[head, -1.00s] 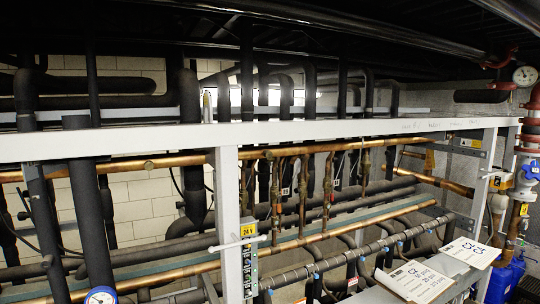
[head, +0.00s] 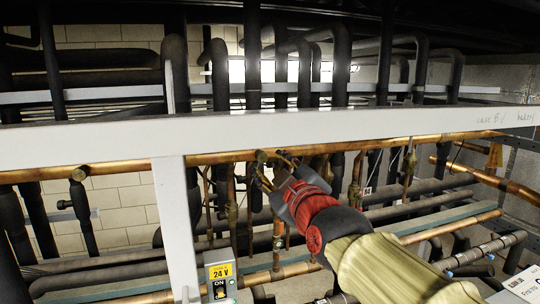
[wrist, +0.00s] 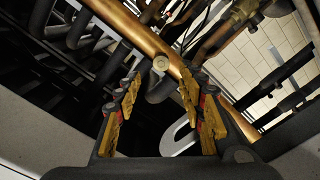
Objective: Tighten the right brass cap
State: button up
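The right brass cap (head: 261,156) sits on the long copper pipe (head: 218,158) just below the white beam. It also shows in the wrist view (wrist: 160,63) as a small round face on the pipe. A second brass cap (head: 81,172) sits on the same pipe at the left. My gripper (head: 262,172) is at the right cap, its fingertips close by. In the wrist view my gripper (wrist: 160,88) is open, with yellow fingers on either side and the cap centred beyond the gap. I cannot tell whether a fingertip touches the cap.
The white beam (head: 330,138) runs close above the pipe. A white post (head: 175,225) with a 24 V switch box (head: 220,280) stands left of my arm. Dark insulated pipes (head: 252,60) and thin copper risers (head: 232,210) crowd the space behind and below.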

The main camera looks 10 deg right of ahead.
aim_at(262, 158)
jog(key=w, duration=0.3)
jog(key=w+a+p, duration=0.1)
jog(key=w, duration=0.2)
jog(key=shift+w+a+f, duration=0.1)
jog(key=shift+w+a, duration=0.1)
jog(key=shift+w, duration=0.15)
jog(key=shift+c, duration=0.2)
jog(key=shift+s, duration=0.1)
jog(key=shift+c, duration=0.5)
grip_shut()
